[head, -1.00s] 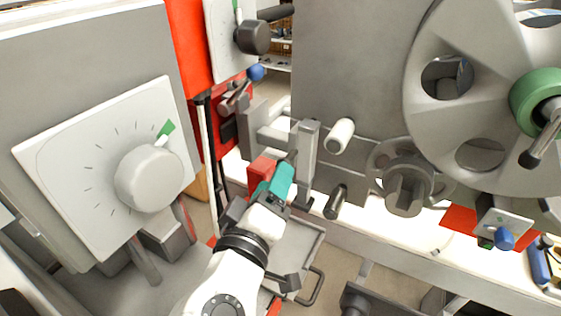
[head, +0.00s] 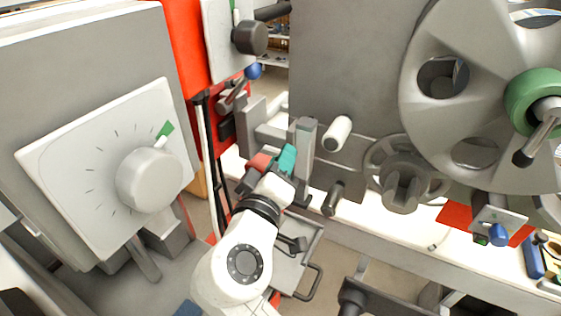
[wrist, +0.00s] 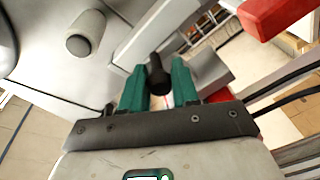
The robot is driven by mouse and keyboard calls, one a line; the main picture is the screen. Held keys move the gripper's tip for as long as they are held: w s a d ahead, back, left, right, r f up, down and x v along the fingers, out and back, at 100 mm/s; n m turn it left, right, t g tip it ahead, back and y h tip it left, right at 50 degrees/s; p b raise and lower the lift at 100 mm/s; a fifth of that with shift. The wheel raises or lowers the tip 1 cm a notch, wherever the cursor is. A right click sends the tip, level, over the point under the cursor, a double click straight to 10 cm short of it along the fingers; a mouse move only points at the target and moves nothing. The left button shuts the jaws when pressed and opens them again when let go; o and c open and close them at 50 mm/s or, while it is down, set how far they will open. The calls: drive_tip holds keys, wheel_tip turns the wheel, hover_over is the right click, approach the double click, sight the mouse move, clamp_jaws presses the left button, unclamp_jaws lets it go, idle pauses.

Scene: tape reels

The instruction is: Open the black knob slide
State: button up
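A short black knob (wrist: 158,76) shows in the wrist view between and just beyond my gripper's (wrist: 159,86) green fingertips. The fingers are apart, with gaps visible beside the knob, so I see no grip on it. In the head view my gripper (head: 287,160) points up and away beside a grey upright post (head: 304,149).
A white roller (head: 337,133) sits above the knob and also shows in the wrist view (wrist: 85,32). A red block (wrist: 278,16) is close to the gripper's right side in the wrist view. A large grey reel (head: 480,90) is at right, a white dial panel (head: 105,165) at left.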

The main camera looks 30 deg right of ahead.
clamp_jaws()
drive_tip(key=w+a, duration=0.1)
drive_tip(key=w, duration=0.1)
drive_tip(key=w+a+b, duration=0.1)
drive_tip(key=w+a, duration=0.1)
drive_tip(key=w+a+b, duration=0.1)
drive_tip(key=w, duration=0.1)
drive_tip(key=shift+a, duration=0.15)
drive_tip(key=shift+o, duration=2.4)
unclamp_jaws()
drive_tip(key=shift+s, duration=0.1)
